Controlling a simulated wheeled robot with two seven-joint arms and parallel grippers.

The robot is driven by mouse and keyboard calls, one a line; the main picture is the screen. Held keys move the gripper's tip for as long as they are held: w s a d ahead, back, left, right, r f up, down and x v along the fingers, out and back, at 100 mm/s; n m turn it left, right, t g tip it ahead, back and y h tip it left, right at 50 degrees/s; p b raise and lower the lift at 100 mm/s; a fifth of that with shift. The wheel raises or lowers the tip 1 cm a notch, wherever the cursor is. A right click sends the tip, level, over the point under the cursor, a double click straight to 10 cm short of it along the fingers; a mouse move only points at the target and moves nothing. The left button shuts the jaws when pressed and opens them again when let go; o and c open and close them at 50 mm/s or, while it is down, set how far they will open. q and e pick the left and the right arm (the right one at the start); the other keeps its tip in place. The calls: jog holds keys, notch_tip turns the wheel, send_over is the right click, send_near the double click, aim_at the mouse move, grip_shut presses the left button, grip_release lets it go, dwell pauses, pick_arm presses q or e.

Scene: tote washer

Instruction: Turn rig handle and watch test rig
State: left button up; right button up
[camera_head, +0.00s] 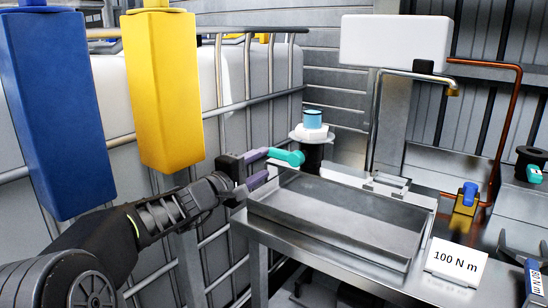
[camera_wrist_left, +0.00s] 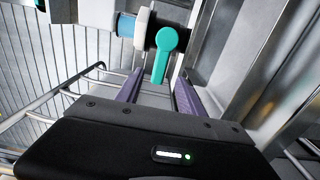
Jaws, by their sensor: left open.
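The test rig in the head view is a dark post (camera_head: 311,155) with a white hex collar (camera_head: 311,133) and a light blue cap (camera_head: 313,118). A teal rig handle (camera_head: 287,156) sticks out from it to the left. My left gripper (camera_head: 267,165) has purple fingers, open, close to the handle's free end. In the left wrist view the handle (camera_wrist_left: 163,55) points down toward the gap between the open fingers (camera_wrist_left: 157,88). I cannot tell whether they touch it. The light blue cap (camera_wrist_left: 125,25) also shows there. My right gripper is not in view.
A shallow metal tray (camera_head: 330,243) stands in front of the rig, with a sign (camera_head: 455,262) reading "100 N m" at its right. Blue (camera_head: 50,110) and yellow (camera_head: 162,90) blocks hang at left, before a caged white tank (camera_head: 255,85). A tap (camera_head: 415,75) rises behind.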

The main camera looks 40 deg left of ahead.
aim_at(277, 156)
pick_arm(q)
jog(key=w, duration=0.6)
jog(key=shift+p, duration=0.35)
jog(key=shift+c, duration=0.3)
grip_shut()
dwell(0.7)
